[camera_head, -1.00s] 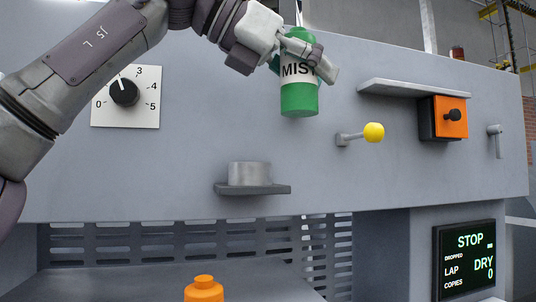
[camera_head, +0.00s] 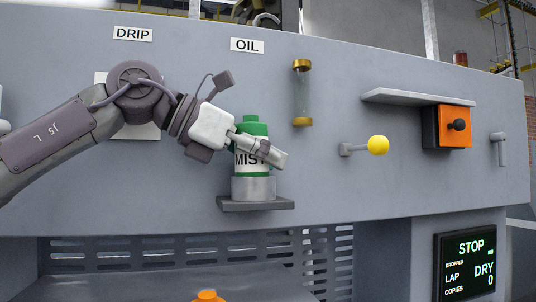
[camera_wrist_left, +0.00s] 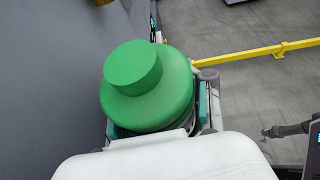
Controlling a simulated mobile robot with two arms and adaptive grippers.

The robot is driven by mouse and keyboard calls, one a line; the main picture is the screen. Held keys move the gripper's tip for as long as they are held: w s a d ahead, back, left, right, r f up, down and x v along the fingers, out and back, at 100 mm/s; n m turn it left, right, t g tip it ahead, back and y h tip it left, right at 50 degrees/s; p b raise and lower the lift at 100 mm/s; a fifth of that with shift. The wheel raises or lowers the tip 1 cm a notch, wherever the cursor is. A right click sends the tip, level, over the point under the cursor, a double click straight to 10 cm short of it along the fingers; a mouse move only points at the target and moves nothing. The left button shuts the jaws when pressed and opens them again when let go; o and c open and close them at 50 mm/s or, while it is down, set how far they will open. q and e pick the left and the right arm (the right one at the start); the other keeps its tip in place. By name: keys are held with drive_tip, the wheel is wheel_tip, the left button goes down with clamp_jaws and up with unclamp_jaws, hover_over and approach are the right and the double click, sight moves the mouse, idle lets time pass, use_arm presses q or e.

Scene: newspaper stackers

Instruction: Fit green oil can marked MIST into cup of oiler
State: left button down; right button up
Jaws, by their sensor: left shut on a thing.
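The green oil can (camera_head: 250,128) has a white band marked MIST and stands upright in the head view. Its lower part is hidden by the grey metal cup (camera_head: 254,189) on the small dark shelf of the oiler, so it appears to sit in the cup. How deep it sits cannot be seen. My left gripper (camera_head: 262,152) is shut on the can around its label band. In the left wrist view the can (camera_wrist_left: 148,85) shows from above, between the fingers. My right gripper is not in view.
The OIL label (camera_head: 247,45) and a glass tube (camera_head: 302,95) are above the cup. A yellow-knobbed lever (camera_head: 377,146) sticks out to the right, under a ledge (camera_head: 415,97). An orange can top (camera_head: 207,295) shows below. A display (camera_head: 466,262) reads STOP and DRY.

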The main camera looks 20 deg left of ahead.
use_arm(q)
drive_tip(key=shift+d, duration=0.15)
drive_tip(key=c, duration=0.9)
unclamp_jaws()
drive_tip(key=shift+o, duration=0.9)
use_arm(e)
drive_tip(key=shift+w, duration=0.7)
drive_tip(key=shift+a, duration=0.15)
use_arm(q)
drive_tip(key=shift+r, duration=0.15)
drive_tip(key=shift+s+a, duration=0.2)
drive_tip(key=shift+a, duration=0.15)
drive_tip(key=b+v, duration=0.3)
drive_tip(key=v, duration=0.8)
drive_tip(key=shift+s+r, duration=0.2)
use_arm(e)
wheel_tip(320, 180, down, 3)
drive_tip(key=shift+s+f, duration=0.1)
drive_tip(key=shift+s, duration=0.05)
